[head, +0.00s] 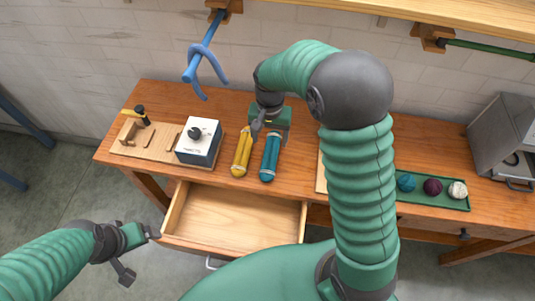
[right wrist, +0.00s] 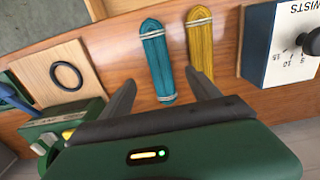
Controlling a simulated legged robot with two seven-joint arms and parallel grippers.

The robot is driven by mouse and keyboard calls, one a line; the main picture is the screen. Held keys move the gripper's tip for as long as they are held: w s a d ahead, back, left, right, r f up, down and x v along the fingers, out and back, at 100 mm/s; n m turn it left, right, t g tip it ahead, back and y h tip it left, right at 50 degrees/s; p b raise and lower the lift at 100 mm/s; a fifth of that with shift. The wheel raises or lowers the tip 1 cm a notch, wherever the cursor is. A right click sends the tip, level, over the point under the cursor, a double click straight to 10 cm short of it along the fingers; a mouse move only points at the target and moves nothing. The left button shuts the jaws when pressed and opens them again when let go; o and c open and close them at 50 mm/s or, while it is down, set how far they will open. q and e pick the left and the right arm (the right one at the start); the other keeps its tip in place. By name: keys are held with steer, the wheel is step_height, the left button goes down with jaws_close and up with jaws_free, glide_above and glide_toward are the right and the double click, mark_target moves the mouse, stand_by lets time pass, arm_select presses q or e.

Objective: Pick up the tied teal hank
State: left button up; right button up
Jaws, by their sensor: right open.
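The teal hank (head: 270,157) lies on the wooden bench to the right of a yellow hank (head: 242,152). In the right wrist view the teal hank (right wrist: 157,60) has pale ties near both ends. My right gripper (head: 268,118) is at the hanks' far end. In its wrist view the open fingers (right wrist: 161,77) straddle the teal hank's near end in the picture, with nothing gripped; their height above it is unclear. The yellow hank (right wrist: 200,40) is beyond the right fingertip. My left gripper (head: 138,252) is open and empty, left of the drawer.
An open, empty drawer (head: 235,212) juts out below the hanks. A white box with a knob (head: 198,143) stands left of them. A green tray (head: 440,200) holds yarn balls at right. My right arm hides part of the bench.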

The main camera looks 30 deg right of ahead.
mark_target(271, 151)
steer(key=f, duration=0.3)
steer(key=shift+w+d+f, duration=0.35)
steer(key=shift+d, duration=0.05)
steer(key=f, duration=0.2)
steer(key=d+f, duration=0.1)
steer(key=f, duration=0.2)
steer(key=shift+w+a+f, duration=0.15)
steer(key=shift+a+f, duration=0.05)
steer(key=shift+a, duration=0.05)
steer(key=shift+w+a, duration=0.1)
steer(key=shift+a, duration=0.25)
steer(key=shift+r, duration=0.1)
steer(key=shift+c, duration=2.2)
steer(key=shift+d, duration=0.4)
steer(key=c, duration=0.7)
steer(key=shift+c, duration=1.3)
arm_select(q)
steer(key=shift+w+d+f, duration=0.1)
steer(key=shift+w+d, duration=0.1)
steer(key=shift+d, duration=0.35)
arm_select(e)
steer(key=shift+a, duration=0.2)
steer(key=shift+c, duration=0.4)
